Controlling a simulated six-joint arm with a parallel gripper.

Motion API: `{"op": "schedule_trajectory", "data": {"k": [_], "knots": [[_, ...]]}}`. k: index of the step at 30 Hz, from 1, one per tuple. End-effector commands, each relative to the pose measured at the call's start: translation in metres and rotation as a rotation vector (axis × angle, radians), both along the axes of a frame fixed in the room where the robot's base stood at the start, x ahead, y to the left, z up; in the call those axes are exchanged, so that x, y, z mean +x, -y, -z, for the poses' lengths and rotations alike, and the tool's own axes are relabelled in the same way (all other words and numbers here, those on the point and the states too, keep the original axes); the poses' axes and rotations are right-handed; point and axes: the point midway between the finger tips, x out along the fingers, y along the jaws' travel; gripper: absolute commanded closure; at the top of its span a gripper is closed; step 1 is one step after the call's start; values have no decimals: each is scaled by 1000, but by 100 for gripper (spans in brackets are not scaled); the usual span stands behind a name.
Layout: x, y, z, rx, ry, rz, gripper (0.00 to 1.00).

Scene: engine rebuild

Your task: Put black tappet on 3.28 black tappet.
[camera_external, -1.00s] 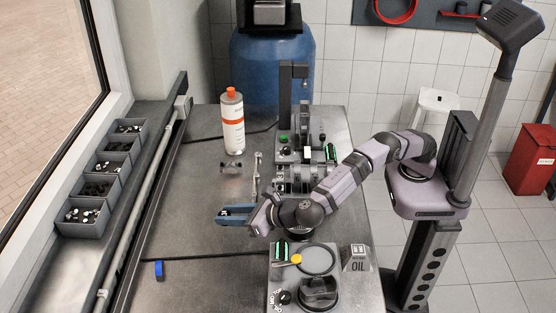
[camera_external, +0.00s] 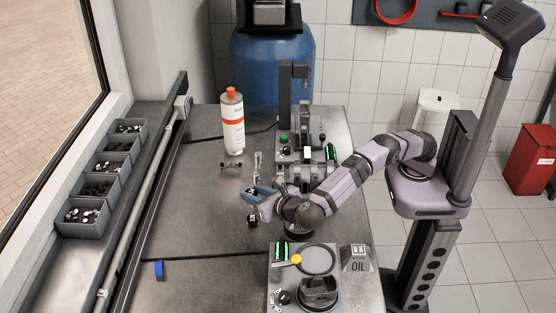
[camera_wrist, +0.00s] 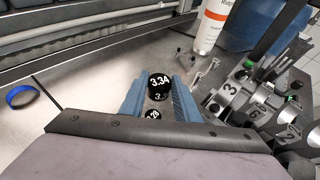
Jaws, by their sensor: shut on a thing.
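My gripper (camera_wrist: 158,88) has two blue fingers and is shut on a black tappet (camera_wrist: 159,87) marked 3.34, held near the fingertips. In the external view my gripper (camera_external: 259,194) is over the middle of the metal table. A second black tappet (camera_wrist: 153,115) shows smaller between the fingers in the wrist view, partly hidden; its label seems to end in 28. It appears to be on the table below, and in the external view a black tappet (camera_external: 252,221) stands just in front of the gripper. I cannot tell the exact height between the two.
The engine block (camera_external: 306,150) with numbered parts stands right of the gripper. A white bottle (camera_external: 232,130) with an orange cap is behind. A blue ring (camera_external: 159,269) lies front left. Several grey bins (camera_external: 84,218) line the left.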

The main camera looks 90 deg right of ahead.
Motion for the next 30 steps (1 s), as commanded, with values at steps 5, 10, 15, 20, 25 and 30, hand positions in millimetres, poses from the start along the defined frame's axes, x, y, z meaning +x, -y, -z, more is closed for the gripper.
{"op": "schedule_trajectory", "data": {"k": [5,10,15,20,25,30], "knots": [[0,0,27,-3,-2,-2,94],[0,0,40,-2,-1,-1,94],[0,0,42,-1,0,-1,94],[0,0,56,-3,-4,-2,94],[0,0,74,-3,-1,-1,94],[0,0,79,-1,1,-1,94]]}}
